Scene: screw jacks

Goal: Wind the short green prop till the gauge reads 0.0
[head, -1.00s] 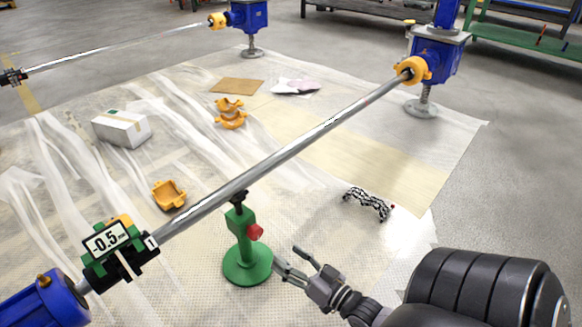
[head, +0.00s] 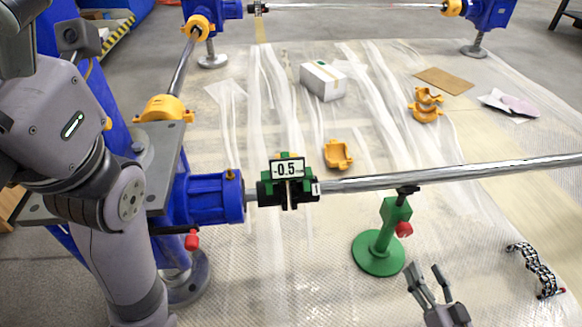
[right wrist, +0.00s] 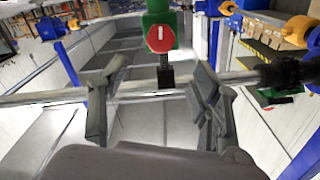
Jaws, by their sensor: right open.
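The short green prop (head: 388,235) stands upright on its round base under the steel shaft (head: 450,175). Its black top meets the shaft's underside in the picture; contact is unclear. A red knob (head: 404,229) sits on its side and shows a white mark in the right wrist view (right wrist: 160,38). The gauge (head: 288,168), on a green and black clamp on the shaft, reads -0.5. My right gripper (head: 424,268) is open and empty, to the lower right of the prop. In the right wrist view its fingers (right wrist: 155,78) are apart, with the knob beyond them. My left gripper is out of view.
A black-and-white chain-like piece (head: 536,268) lies right of my right gripper. Yellow shells (head: 338,155) and a white box (head: 323,80) lie on the sheeting. A blue gear housing (head: 210,198) holds the shaft's left end. My left arm fills the left side.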

